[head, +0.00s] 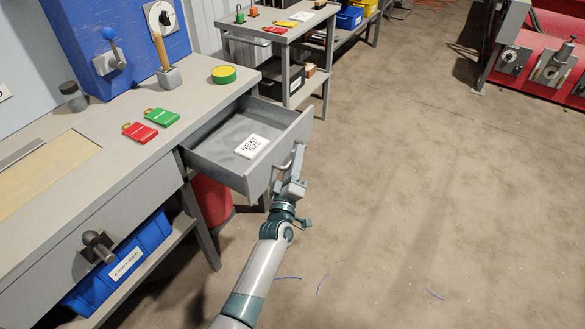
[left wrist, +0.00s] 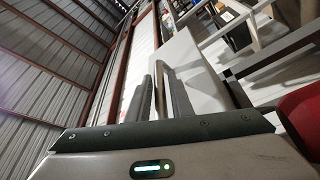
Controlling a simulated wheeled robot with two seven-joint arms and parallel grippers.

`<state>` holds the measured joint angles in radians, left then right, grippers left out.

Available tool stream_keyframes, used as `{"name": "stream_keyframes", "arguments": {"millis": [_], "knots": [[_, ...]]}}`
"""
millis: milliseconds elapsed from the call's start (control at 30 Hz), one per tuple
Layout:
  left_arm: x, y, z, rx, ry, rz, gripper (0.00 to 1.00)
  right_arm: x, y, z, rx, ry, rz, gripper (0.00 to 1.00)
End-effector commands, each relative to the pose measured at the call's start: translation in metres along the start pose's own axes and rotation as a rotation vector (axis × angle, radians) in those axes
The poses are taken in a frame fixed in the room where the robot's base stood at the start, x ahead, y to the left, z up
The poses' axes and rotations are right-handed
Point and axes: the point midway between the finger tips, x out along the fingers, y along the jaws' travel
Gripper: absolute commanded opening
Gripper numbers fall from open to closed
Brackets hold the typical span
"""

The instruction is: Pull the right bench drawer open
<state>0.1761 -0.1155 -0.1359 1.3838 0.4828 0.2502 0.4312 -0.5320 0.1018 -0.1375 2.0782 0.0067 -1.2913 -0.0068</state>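The right bench drawer (head: 225,136) stands pulled out of the grey bench, its inside clearly visible in the head view. A white card (head: 251,146) with black lettering lies in it. My left gripper (head: 293,170) is at the drawer's front face, at the metal bar handle (head: 281,166). In the left wrist view the handle (left wrist: 161,85) runs between the two fingers of my left gripper (left wrist: 160,92), which are close on either side of it. The gripper appears shut on the handle. My right gripper is not in view.
The bench top (head: 75,185) holds red and green tags (head: 162,117), a yellow-green roll (head: 223,75) and a wooden-handled tool (head: 161,52). A blue bin (head: 120,270) and a red container (head: 211,198) are below. The floor to the right is mostly clear.

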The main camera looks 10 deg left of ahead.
Motion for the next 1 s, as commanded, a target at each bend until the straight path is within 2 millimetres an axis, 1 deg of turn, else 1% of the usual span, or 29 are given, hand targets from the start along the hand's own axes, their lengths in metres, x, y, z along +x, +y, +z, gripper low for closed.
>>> {"name": "stream_keyframes", "arguments": {"millis": [167, 367, 467, 600, 800, 1000], "knots": [[-0.008, 0.0, 0.0, 0.0, 0.0, 0.0, 0.2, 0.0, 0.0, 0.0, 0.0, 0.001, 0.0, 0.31], [-0.032, -0.001, 0.001, 0.0, -0.001, -0.001, 0.2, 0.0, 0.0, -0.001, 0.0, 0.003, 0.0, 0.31], [-0.05, -0.001, 0.001, 0.0, -0.001, -0.002, 0.2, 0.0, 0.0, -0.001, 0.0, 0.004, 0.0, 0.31], [-0.078, -0.001, 0.0, 0.0, -0.001, -0.002, 0.2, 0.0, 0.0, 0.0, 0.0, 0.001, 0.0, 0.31], [-0.119, -0.001, 0.001, 0.001, -0.003, -0.002, 0.2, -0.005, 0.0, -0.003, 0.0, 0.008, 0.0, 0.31], [-0.153, -0.001, 0.001, 0.0, -0.002, -0.002, 0.2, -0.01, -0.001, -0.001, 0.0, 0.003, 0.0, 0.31]]}}
